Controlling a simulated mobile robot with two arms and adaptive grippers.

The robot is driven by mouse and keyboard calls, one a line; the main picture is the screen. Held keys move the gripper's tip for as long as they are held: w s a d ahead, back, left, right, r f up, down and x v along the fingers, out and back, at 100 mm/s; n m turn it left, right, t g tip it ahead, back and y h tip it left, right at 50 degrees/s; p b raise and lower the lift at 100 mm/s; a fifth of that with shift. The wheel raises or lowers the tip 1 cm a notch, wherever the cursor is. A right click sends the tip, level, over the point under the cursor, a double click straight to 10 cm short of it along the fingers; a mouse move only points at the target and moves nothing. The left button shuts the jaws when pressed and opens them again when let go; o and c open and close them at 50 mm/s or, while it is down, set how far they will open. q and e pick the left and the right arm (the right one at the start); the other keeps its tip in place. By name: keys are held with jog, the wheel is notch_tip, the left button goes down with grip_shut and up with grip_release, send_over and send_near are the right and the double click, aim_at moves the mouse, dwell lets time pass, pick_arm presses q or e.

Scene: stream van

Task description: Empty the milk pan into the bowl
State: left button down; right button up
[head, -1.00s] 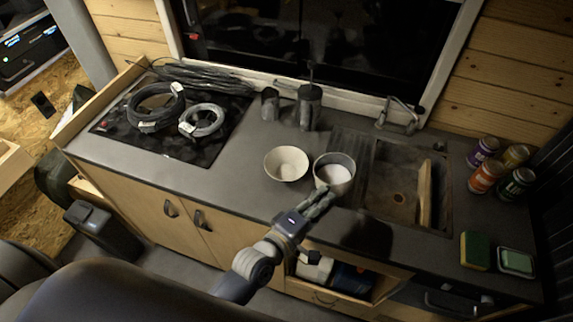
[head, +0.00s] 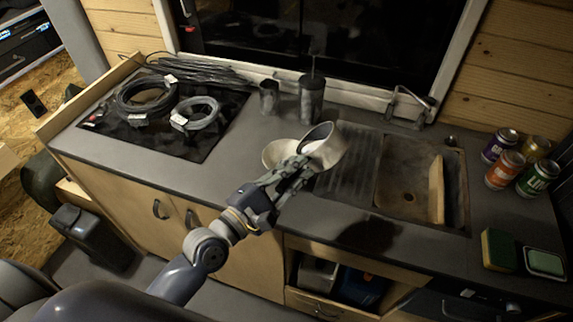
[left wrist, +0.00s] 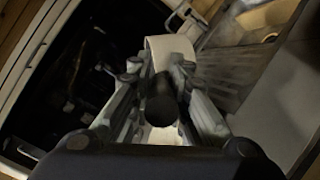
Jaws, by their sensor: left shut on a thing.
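The milk pan (head: 330,150) is a small pale metal pan, raised off the counter and tilted toward the left, its open side facing the bowl. White contents show inside it. My left gripper (head: 298,170) is shut on the pan's handle. In the left wrist view the dark handle (left wrist: 161,100) lies between my left fingers, with the pan's pale wall (left wrist: 170,48) beyond. The cream bowl (head: 272,153) stands on the counter just left of and below the pan, partly hidden by the pan and my fingers. How much is in the bowl cannot be seen. My right gripper is out of view.
The sink (head: 408,195) with a wooden board (head: 437,190) lies to the right. Several cans (head: 505,170) and a sponge (head: 497,250) stand beyond it. Two dark cups (head: 311,98) stand behind the bowl. Coiled cables (head: 147,103) cover the hob at left.

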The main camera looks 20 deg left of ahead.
pick_arm(q)
jog(key=shift+a+n, duration=0.1)
jog(key=shift+n, duration=0.2)
jog(key=shift+a+r, duration=0.1)
jog(key=shift+a+r+n+t+b, duration=0.15)
jog(key=shift+n+t+b, duration=0.2)
jog(key=shift+b, duration=0.2)
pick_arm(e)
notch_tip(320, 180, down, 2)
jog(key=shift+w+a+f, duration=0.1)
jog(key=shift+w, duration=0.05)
pick_arm(q)
jog(key=shift+n, duration=0.25)
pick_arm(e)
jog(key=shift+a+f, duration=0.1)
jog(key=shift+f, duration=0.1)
